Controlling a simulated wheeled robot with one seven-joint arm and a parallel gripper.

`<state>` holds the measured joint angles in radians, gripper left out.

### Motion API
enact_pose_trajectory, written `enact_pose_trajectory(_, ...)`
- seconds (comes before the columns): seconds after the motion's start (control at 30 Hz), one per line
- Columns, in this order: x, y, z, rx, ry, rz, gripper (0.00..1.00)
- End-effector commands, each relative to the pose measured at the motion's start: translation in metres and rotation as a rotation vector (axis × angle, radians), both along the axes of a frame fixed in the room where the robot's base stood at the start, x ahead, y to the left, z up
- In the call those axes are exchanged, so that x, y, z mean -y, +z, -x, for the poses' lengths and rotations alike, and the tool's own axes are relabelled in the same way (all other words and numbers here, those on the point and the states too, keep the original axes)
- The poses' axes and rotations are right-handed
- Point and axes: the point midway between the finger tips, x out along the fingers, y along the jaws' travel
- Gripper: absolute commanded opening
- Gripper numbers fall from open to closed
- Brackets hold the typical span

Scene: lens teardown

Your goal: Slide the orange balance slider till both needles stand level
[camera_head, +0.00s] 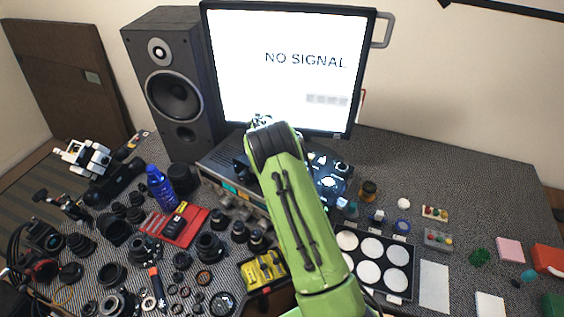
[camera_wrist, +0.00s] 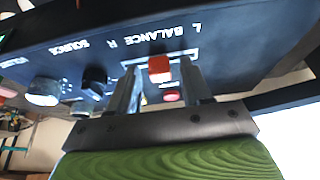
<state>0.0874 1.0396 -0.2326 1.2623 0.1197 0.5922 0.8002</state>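The orange balance slider (camera_wrist: 159,69) sits in its slot on a dark panel in the wrist view, under the upside-down word BALANCE with R and L at its sides. My gripper (camera_wrist: 162,80) is open, with one finger on each side of the slider. A gap shows between the slider and each finger, so I see no contact. A smaller red oval (camera_wrist: 172,97) shows just below the slider; I cannot tell what it is. In the head view my arm hides the slider. Lit teal windows (camera_head: 231,188) show on the device front, but no needles can be read.
A SOURCE switch (camera_wrist: 94,80) and a pale knob (camera_wrist: 43,91) stick out beside the slider. A speaker (camera_head: 172,85) and a monitor (camera_head: 290,60) stand behind. Many lens parts, a red tray (camera_head: 178,228) and a palette of white discs (camera_head: 400,291) crowd the table.

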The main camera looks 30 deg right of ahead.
Motion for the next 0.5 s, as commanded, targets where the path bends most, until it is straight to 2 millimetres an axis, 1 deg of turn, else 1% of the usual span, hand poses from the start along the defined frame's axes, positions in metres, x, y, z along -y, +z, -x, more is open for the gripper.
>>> enact_pose_trajectory(0.03,-0.0001,0.0001,0.0001,0.000,0.000,0.000,0.40)
enact_pose_trajectory(0.3,-0.0002,0.0002,0.0002,-0.001,0.000,0.000,0.00)
enact_pose_trajectory(0.5,-0.0002,0.0003,0.0003,-0.001,0.000,0.000,0.00)
